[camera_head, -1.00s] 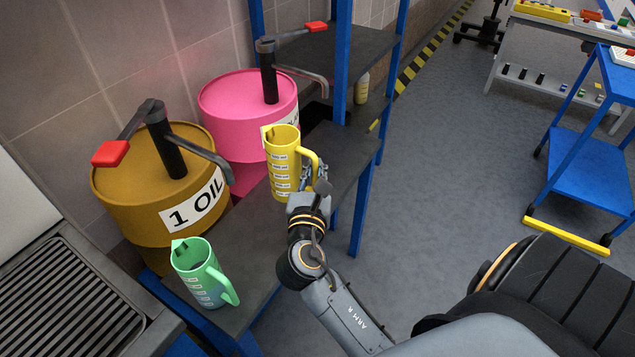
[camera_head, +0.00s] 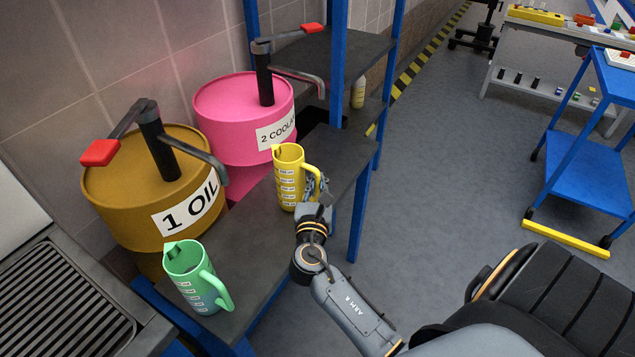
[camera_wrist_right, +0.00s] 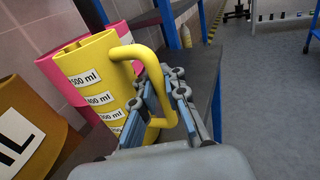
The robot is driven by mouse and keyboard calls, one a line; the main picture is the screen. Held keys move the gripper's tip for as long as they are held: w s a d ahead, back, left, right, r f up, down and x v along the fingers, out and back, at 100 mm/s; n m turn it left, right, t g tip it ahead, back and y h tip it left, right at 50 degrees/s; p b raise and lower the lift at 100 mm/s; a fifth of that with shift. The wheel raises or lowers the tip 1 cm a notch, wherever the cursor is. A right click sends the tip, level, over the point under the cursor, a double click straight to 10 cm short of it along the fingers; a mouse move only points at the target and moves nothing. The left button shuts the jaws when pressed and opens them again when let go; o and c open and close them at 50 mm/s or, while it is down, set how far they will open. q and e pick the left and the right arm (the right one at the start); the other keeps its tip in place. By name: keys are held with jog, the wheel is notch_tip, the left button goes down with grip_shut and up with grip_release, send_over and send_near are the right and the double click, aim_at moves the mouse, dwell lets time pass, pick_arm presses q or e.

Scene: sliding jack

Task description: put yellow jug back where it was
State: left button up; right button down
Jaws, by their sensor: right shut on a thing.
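The yellow jug (camera_head: 289,178) is upright at the dark shelf beside the pink drum in the head view. My right gripper (camera_head: 318,188) is shut on its handle from the right side. In the right wrist view the jug (camera_wrist_right: 92,85) shows its measure labels, and the gripper fingers (camera_wrist_right: 168,95) reach across the handle. The jug's base is low over the shelf; I cannot tell whether it touches. My left gripper is not in view.
A green jug (camera_head: 197,277) stands on the near end of the dark shelf (camera_head: 250,247). A brown oil drum (camera_head: 150,205) and a pink coolant drum (camera_head: 240,115) stand behind. A blue post (camera_head: 361,210) rises close to my right arm. Bare shelf lies between the jugs.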

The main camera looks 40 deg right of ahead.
jog(key=shift+f, duration=0.2)
jog(key=c, duration=1.4)
grip_release()
jog(key=shift+r, duration=0.1)
jog(key=shift+r, duration=0.25)
jog(key=b+v, duration=0.1)
jog(key=v, duration=1.1)
jog(key=shift+f, duration=0.15)
